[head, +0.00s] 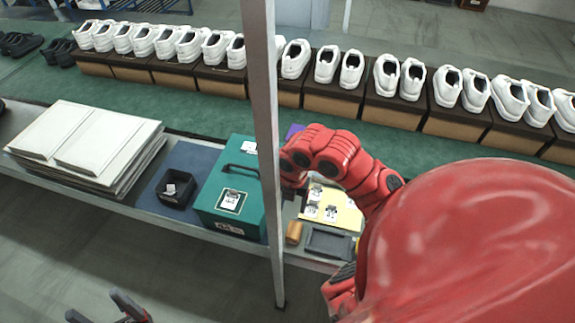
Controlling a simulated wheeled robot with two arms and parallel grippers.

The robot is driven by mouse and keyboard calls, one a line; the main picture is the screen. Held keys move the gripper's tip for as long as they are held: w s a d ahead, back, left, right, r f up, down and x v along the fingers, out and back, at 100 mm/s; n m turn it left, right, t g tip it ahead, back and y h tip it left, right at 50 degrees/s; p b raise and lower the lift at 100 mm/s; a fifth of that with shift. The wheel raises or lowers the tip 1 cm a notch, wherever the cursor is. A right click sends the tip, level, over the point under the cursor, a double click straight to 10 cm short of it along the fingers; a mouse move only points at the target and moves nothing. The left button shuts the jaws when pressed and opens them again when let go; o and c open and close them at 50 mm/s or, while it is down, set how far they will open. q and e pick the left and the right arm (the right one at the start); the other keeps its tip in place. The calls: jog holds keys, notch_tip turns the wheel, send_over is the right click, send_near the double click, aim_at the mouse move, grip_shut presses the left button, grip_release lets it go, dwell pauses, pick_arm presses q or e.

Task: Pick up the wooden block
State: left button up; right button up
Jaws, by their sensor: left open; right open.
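The wooden block (294,232) is a small orange-brown piece on the grey workbench. It lies just right of the thin vertical post and left of a dark grey tray (328,242). My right gripper (289,194) points down above and behind the block, apart from it. It is partly hidden by the post and my red wrist; it is open, and I see nothing held in it. My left gripper (94,304) is low at the bottom left edge, in front of the bench, open and empty, far from the block.
The grey post (266,130) stands in front of the bench. A teal case (212,190), a small black bin (177,188) and stacked white panels (85,145) lie to the left. A yellow sheet with labels (338,207) lies behind the tray. White shoes on boxes line the green conveyor (190,108).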

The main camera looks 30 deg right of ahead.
jog(key=f, duration=0.3)
jog(key=f+b, duration=0.1)
jog(key=f, duration=0.3)
jog(key=s+f+b, duration=0.1)
jog(key=f, duration=0.3)
jog(key=shift+d+f, duration=0.15)
jog(key=shift+d+f+p, duration=0.15)
jog(key=shift+f+p, duration=0.35)
jog(key=shift+f, duration=0.85)
jog(key=shift+d+f+p, duration=0.1)
jog(key=shift+f+p, duration=0.35)
jog(key=shift+f, duration=0.85)
jog(key=shift+w+f, duration=0.1)
jog(key=shift+f, duration=0.3)
grip_shut()
